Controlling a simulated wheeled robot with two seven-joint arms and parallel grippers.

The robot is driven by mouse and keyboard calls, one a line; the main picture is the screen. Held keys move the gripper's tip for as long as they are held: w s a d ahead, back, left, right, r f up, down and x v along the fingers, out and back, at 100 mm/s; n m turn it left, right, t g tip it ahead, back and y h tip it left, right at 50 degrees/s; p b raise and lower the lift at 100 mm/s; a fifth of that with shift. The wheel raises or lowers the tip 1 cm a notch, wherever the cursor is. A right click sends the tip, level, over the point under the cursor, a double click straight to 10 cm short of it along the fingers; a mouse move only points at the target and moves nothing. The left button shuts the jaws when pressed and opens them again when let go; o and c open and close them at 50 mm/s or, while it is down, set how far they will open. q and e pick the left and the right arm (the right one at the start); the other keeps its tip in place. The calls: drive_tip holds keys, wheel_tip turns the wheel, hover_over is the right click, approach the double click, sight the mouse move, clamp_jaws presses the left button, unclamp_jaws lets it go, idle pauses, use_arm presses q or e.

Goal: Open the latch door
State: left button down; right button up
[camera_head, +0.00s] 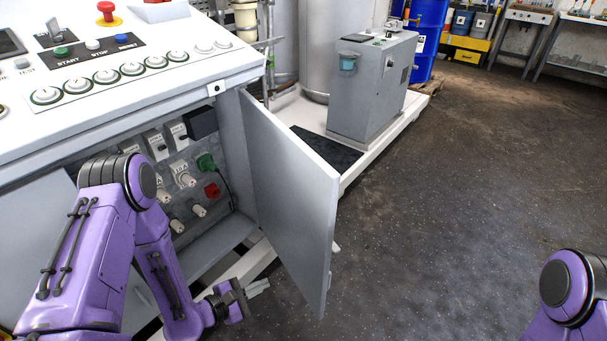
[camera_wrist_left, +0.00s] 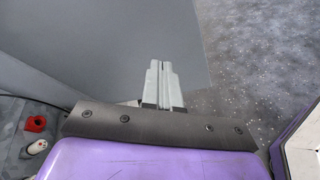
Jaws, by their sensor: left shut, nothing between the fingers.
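The latch door (camera_head: 290,190) is a flat grey panel on the control cabinet. It stands swung open, well out from the cabinet front. My left gripper (camera_head: 262,287) is low in front of the cabinet, on the inner side of the door, shut and empty. In the left wrist view the shut fingers (camera_wrist_left: 161,66) show in front of the door panel (camera_wrist_left: 90,45), near its edge; I cannot tell whether they touch it. My right gripper is out of view; only part of my right arm shows at the lower right.
Inside the open cabinet are switches, white plugs, a green connector (camera_head: 206,162) and a red one (camera_head: 212,191). The button console (camera_head: 125,65) is above. A grey machine (camera_head: 365,88) stands on a platform behind the door. The floor (camera_head: 470,170) to the right is clear.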

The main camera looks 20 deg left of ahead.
use_arm(q)
wheel_tip(320, 180, up, 15)
drive_tip(key=a+n+t+h+p, duration=0.1)
drive_tip(key=n+h+p, duration=0.3)
drive_tip(key=n+p, duration=0.15)
drive_tip(key=p, duration=0.2)
approach(314, 219)
drive_tip(key=shift+t+h, duration=0.3)
drive_tip(key=x, duration=0.4)
drive_tip(key=f+x, duration=0.1)
drive_tip(key=x, duration=0.1)
drive_tip(key=shift+w+d, duration=0.25)
drive_tip(key=shift+w, duration=0.1)
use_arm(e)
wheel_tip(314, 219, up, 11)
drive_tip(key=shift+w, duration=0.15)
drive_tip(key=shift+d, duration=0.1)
